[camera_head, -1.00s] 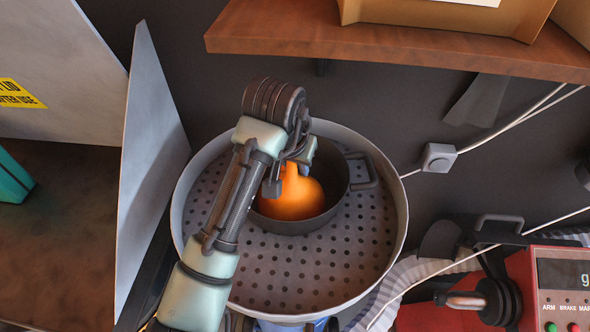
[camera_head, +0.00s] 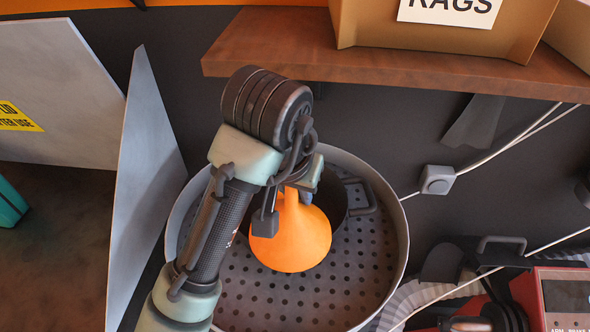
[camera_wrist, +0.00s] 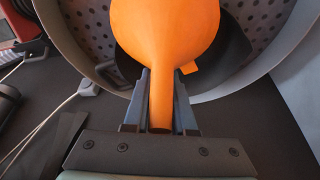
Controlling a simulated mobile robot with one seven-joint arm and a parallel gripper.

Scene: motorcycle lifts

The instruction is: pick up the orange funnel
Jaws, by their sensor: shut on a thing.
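The orange funnel (camera_head: 291,237) hangs from my gripper (camera_head: 287,198), in front of the dark pot (camera_head: 333,190) in the head view. In the wrist view the funnel (camera_wrist: 166,32) has its narrow spout between the two fingers of my gripper (camera_wrist: 160,103), which are shut on it. Its wide part points away from the gripper. The dark pot (camera_wrist: 228,62) shows behind the funnel there. My arm hides part of the pot in the head view.
The pot stands in a round grey tub with a perforated floor (camera_head: 347,283). A wooden shelf (camera_head: 400,70) with a RAGS box (camera_head: 440,38) is above. A grey panel (camera_head: 140,190) stands left of the tub. A red device (camera_head: 555,300) is at lower right.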

